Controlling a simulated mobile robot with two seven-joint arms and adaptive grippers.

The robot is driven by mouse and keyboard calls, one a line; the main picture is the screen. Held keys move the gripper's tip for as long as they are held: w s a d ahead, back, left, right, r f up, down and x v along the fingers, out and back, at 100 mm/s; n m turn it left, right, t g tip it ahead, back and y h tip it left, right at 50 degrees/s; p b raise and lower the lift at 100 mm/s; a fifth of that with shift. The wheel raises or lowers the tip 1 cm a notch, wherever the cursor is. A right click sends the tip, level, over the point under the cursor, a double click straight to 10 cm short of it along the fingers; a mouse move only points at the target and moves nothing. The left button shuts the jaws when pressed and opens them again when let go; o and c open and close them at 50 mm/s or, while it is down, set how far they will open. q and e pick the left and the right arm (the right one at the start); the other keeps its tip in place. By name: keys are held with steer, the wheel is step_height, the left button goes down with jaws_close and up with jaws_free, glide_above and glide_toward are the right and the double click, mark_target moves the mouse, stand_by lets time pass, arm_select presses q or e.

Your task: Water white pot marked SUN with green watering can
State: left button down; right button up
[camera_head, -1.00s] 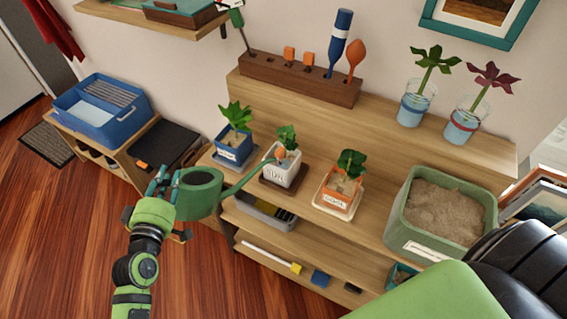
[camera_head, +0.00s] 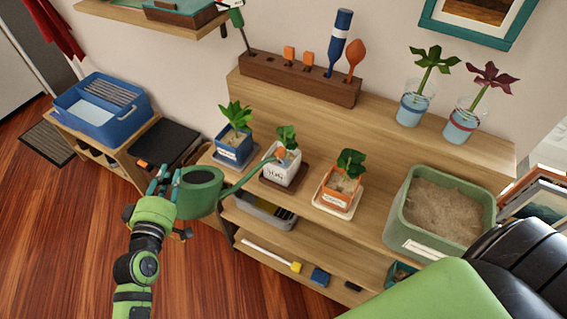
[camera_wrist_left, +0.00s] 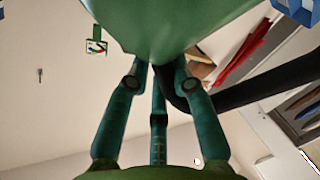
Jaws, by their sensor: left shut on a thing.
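The green watering can (camera_head: 199,193) is held in the air by my left gripper (camera_head: 168,193), which is shut on it at the left side of the shelf. Its long spout points right and up, and its orange tip is over the white pot marked SUN (camera_head: 281,173). The white pot stands upright on a brown saucer and holds a green plant. I cannot make out water leaving the spout. In the left wrist view the can's green body (camera_wrist_left: 175,22) fills the top, with the gripper fingers (camera_wrist_left: 160,75) against it. My right gripper is not in view.
A blue pot (camera_head: 234,151) stands left of the white pot, and an orange pot (camera_head: 337,193) stands right of it. A green sand bin (camera_head: 408,238) is at the right. Two glasses with cuttings (camera_head: 413,108) stand on the upper step. A blue basin (camera_head: 98,108) is at the far left.

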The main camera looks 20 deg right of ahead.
arm_select(q)
steer(key=shift+r, duration=0.2)
steer(key=f+b, duration=0.1)
steer(key=b, duration=0.2)
steer(key=a+f+n+b, duration=0.1)
steer(key=f+b, duration=0.1)
steer(key=b, duration=0.1)
steer(key=f+n+t+b, duration=0.1)
steer(key=f+b, duration=0.1)
steer(key=b, duration=0.1)
steer(key=shift+a+f+h, duration=0.2)
steer(key=shift+f+h, duration=0.05)
steer(key=shift+h, duration=0.05)
steer(key=shift+r+n, duration=0.15)
steer(key=shift+n, duration=0.15)
steer(key=shift+a+r, duration=0.25)
steer(key=shift+a, duration=0.2)
steer(key=a+r+p, duration=0.1)
steer(key=a+r, duration=0.2)
steer(key=a, duration=0.4)
steer(key=shift+s+r, duration=0.25)
steer(key=shift+s, duration=0.05)
